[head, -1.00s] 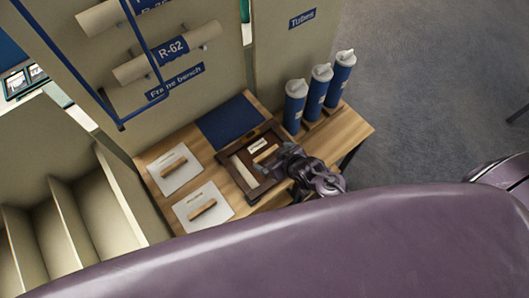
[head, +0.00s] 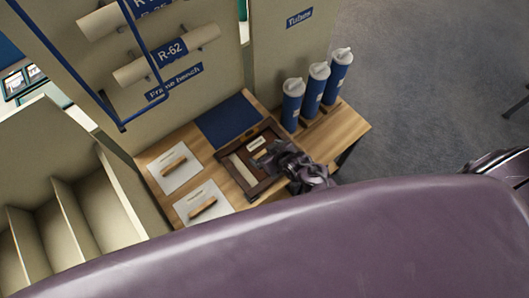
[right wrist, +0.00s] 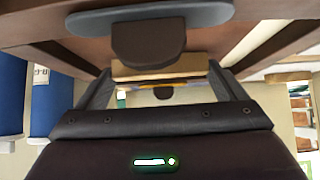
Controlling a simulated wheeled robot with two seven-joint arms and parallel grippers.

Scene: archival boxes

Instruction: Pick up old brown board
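A dark brown framed tray (head: 238,180) lies on the wooden table in the head view. A brown board surface (head: 257,158) shows inside it, partly covered by my right gripper (head: 279,158). A cream strip (head: 244,170) and a small white label (head: 257,143) are also inside the frame. In the right wrist view, the two fingers of my right gripper (right wrist: 160,78) stand wide apart. A tan-edged piece (right wrist: 160,71) shows between the fingertips; I cannot tell whether they touch it. My left gripper is not in view.
Three blue tubes (head: 315,88) stand at the table's back right. A dark blue mat (head: 227,120) lies behind the frame. Two white sheets with tan blocks lie on the left, one being the far sheet (head: 168,180). A divided shelf (head: 75,215) stands at left.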

